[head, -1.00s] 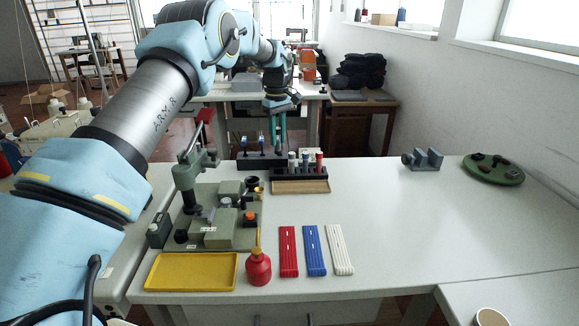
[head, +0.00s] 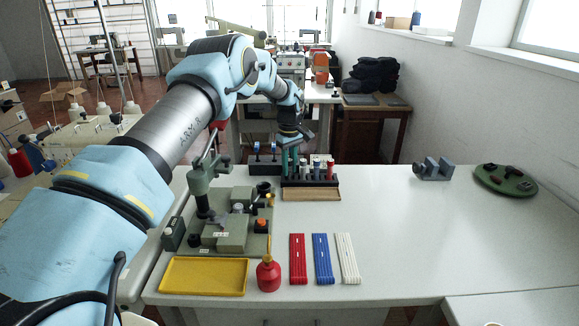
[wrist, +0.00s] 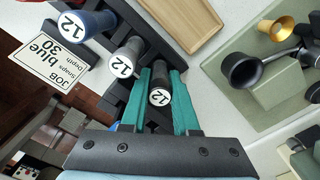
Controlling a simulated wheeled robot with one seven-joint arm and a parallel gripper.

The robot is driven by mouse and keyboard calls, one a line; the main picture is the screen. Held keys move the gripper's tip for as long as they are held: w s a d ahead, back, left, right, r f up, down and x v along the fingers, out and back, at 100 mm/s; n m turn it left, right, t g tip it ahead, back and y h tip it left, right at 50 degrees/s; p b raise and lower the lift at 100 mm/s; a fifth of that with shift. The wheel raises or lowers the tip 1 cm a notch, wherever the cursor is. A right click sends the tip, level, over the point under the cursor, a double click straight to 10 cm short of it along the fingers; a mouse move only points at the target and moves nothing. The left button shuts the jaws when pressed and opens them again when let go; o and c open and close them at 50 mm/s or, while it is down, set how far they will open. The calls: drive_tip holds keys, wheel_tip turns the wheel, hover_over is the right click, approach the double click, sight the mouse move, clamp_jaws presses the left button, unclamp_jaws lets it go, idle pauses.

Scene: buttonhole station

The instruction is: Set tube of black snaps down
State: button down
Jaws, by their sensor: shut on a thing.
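My gripper (wrist: 158,88) is shut on the tube of black snaps (wrist: 158,112), a dark tube with a white end marked 12. The green fingers stand on either side of it. In the head view my gripper (head: 290,160) is low at the left end of the black tube rack (head: 311,182); the held tube is hard to make out there. In the wrist view the tube is beside the rack's dark bars, in line with a grey tube (wrist: 126,58) and a blue tube (wrist: 88,24). I cannot tell whether its foot touches the rack floor.
A red tube (head: 330,169) stands at the rack's right end. A wooden tray (head: 311,195) lies in front. The green press (head: 235,225) is at left, with a yellow tray (head: 204,277) and red bottle (head: 268,274) nearer. The table's right middle is clear.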

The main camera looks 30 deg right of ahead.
drive_tip(key=c, duration=0.7)
unclamp_jaws()
drive_tip(key=shift+o, duration=0.2)
wheel_tip(320, 180, up, 12)
drive_tip(key=b, duration=0.3)
drive_tip(key=shift+r, duration=0.1)
